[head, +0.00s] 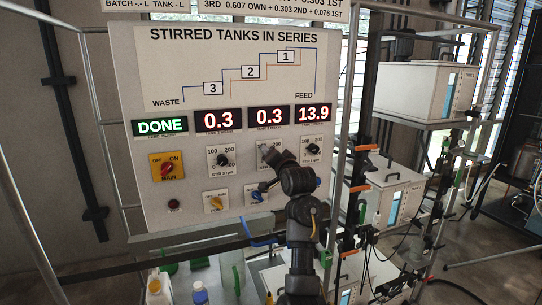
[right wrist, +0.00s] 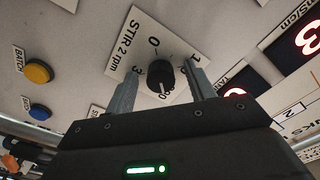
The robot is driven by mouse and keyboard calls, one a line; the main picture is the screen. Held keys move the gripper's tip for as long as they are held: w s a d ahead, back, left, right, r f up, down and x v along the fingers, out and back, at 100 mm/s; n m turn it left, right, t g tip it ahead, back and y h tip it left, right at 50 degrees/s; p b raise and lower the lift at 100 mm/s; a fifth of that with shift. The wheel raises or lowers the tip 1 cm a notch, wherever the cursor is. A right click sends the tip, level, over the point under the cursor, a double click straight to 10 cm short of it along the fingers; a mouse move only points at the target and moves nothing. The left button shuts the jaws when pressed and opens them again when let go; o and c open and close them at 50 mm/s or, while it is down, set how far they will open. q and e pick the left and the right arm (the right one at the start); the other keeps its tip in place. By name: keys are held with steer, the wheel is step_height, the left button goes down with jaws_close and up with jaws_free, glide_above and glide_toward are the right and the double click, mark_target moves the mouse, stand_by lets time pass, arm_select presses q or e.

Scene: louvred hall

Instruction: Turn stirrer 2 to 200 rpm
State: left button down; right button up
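The stirrer 2 knob (right wrist: 160,75) is a black dial on a white plate labelled STIR 2 rpm in the right wrist view. A pale pointer line on it seems to face the lower edge, near a partly hidden number ending in 00. My right gripper (right wrist: 164,70) is open, with one finger on each side of the knob and gaps visible. In the head view my right gripper (head: 268,167) covers most of that knob and its plate. The STIR 3 knob (head: 222,160) is to its left and the STIR 1 knob (head: 313,148) to its right. My left gripper is out of view.
The panel (head: 130,80) has displays reading DONE, 0.3, 0.3 and 13.9. A red and yellow main switch (head: 167,168) and a yellow knob (head: 216,203) are at left. Yellow (right wrist: 39,73) and blue (right wrist: 40,111) buttons show in the wrist view. Tanks (head: 425,90) stand at right.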

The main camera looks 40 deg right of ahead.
steer(key=v, duration=0.7)
stand_by(0.4)
steer(key=shift+a, duration=0.1)
